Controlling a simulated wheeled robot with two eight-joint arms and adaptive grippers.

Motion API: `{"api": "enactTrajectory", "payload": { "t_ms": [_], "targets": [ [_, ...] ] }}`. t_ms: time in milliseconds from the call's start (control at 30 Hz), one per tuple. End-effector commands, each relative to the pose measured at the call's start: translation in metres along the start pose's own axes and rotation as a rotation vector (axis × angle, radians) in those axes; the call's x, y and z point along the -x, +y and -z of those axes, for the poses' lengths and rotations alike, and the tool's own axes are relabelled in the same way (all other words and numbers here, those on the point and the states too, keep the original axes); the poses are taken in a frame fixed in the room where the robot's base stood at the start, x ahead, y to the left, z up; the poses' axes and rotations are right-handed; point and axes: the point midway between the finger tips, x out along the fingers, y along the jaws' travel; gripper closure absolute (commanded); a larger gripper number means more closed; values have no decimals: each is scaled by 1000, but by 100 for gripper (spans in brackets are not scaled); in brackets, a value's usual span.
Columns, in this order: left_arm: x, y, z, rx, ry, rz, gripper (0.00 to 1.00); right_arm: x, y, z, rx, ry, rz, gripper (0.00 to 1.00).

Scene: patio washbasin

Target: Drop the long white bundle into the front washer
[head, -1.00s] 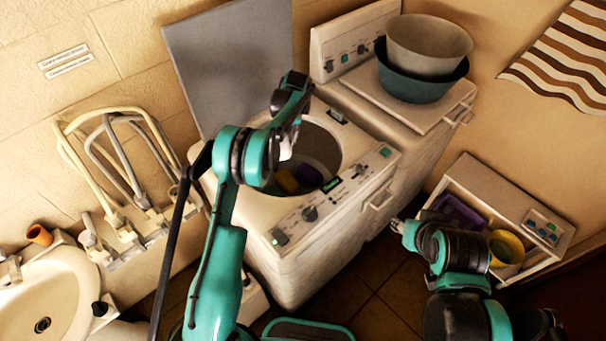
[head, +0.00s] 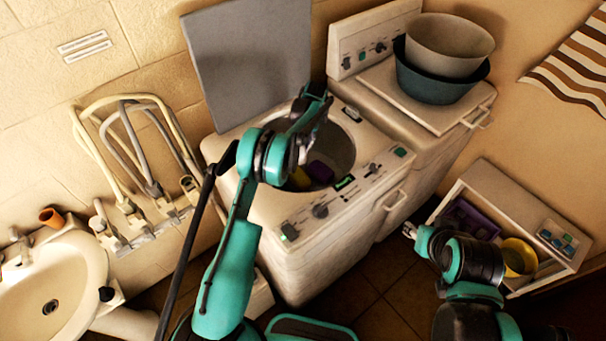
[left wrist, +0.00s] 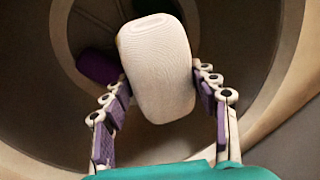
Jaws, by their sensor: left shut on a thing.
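The long white bundle (left wrist: 157,65) fills the middle of the left wrist view, a ribbed pale roll. My left gripper (left wrist: 158,95) has its purple-padded fingers on both sides of it. In the head view the left gripper is over the front washer's round opening, mostly hidden by my arm. The front washer (head: 300,232) stands with its grey lid (head: 247,65) up. Inside its drum lie a purple bundle (head: 320,172) and a yellow one (head: 300,178); the purple one also shows in the left wrist view (left wrist: 100,66). My right gripper (head: 409,230) is away from the washers, its jaws too small to judge.
A second washer (head: 440,110) behind is closed, with a grey basin (head: 450,45) nested in a dark teal one (head: 440,85) on top. A shelf unit (head: 510,195) holds purple and yellow containers at right. A sink (head: 75,270) and taps are at left.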

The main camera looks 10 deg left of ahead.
Motion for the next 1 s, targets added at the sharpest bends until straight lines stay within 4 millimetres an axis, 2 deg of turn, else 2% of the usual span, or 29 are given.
{"api": "enactTrajectory", "payload": {
  "t_ms": [67,100,167,467,567,667,1000],
  "targets": [
    [0,0,0,0,0,0,75,0,0,0,0,0,0,60],
    [0,0,0,0,0,0,31,0,0,0,0,0,0,60],
    [0,0,0,0,0,0,17,0,0,0,0,0,0,60],
    [1,0,0,0,0,0,17,0,0,0,0,0,0,60],
    [7,0,0,0,0,0,17,0,0,0,0,0,0,60],
    [22,0,0,-1,0,0,17,0,0,0,0,0,0,60],
    [94,0,0,-1,0,0,17,0,0,0,0,0,0,60]
  ]
}}
